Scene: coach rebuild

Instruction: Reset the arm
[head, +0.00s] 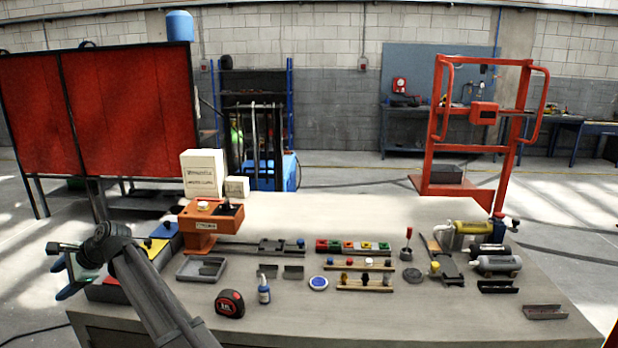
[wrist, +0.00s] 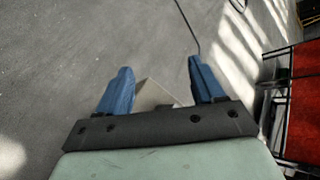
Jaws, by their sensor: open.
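My gripper (head: 64,277) is at the far left of the head view, beside the left end of the workbench (head: 400,328). My arm comes up from the bottom edge and bends there. In the wrist view, the two blue fingers of my gripper (wrist: 160,68) stand wide apart. Nothing is held between them. Beyond them is grey floor, with a small pale surface partly hidden behind the gripper mount.
Near my arm on the bench are a yellow, red and blue case (head: 152,246), a grey tray (head: 201,268), an orange machine (head: 210,226) and a tape measure (head: 230,304). Red screens (head: 110,110) stand behind at left. The bench's front right is fairly clear.

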